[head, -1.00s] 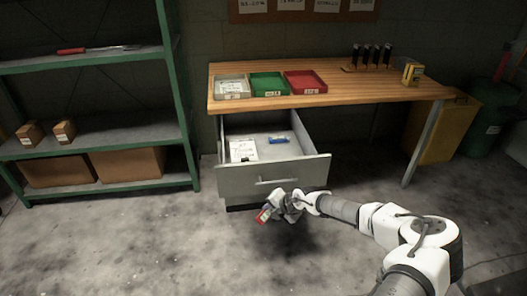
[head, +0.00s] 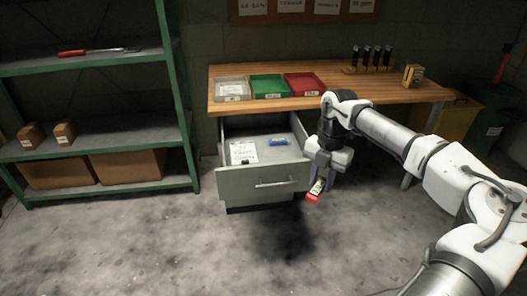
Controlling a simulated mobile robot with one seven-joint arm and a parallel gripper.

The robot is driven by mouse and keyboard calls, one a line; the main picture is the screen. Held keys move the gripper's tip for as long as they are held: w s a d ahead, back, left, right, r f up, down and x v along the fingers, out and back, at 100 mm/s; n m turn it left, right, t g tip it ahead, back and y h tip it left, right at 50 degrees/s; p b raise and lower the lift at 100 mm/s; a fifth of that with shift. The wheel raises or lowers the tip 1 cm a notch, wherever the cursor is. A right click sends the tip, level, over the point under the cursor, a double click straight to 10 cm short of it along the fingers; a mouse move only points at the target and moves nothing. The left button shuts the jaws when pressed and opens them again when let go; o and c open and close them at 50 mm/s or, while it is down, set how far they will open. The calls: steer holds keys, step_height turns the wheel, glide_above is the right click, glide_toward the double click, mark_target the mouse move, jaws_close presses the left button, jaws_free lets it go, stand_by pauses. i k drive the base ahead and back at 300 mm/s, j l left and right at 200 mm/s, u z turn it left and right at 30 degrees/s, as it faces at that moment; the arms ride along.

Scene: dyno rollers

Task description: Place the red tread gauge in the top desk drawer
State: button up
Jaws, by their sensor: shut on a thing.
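The red tread gauge (head: 314,194) shows in the head view, with a pale face on its red body. My gripper (head: 318,183) is shut on it and points downward, holding it in the air to the right of the drawer front in the picture. The top desk drawer (head: 263,185) is pulled out, its grey front facing me with a bar handle. Inside it lie a white paper sheet (head: 243,151) with a dark clip and a blue object (head: 279,142). The gripper's fingers partly cover the gauge.
Green shelving (head: 180,90) stands at left. The floor before the drawer is clear.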

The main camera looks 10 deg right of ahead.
mark_target(284, 153)
steer(key=i, duration=1.45)
